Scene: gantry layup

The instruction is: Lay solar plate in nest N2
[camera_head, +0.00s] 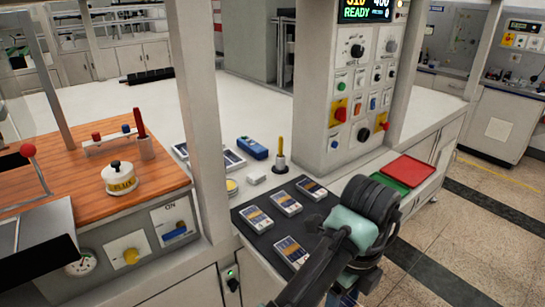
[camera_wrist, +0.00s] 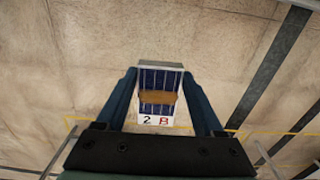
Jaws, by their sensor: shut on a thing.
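My gripper (camera_wrist: 159,74) is shut on a solar plate (camera_wrist: 160,108) in the wrist view. The plate has dark blue cells, a brown band across its middle and a white end marked "2 B". It stands between the two blue fingers, with only floor behind it. In the head view my arm covers most of the gripper, and the held plate cannot be made out clearly. Nest N2 cannot be identified; no nest label is readable. A dark panel with a pale frame (camera_head: 233,160) is partly hidden behind a white post.
A black mat (camera_head: 262,243) with several solar plates (camera_head: 285,203) lies left of my arm. Red (camera_head: 408,170) and green trays lie behind the arm. A blue device (camera_head: 252,148), a yellow-handled tool (camera_head: 280,150) and the control column (camera_head: 345,100) stand beyond the mat.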

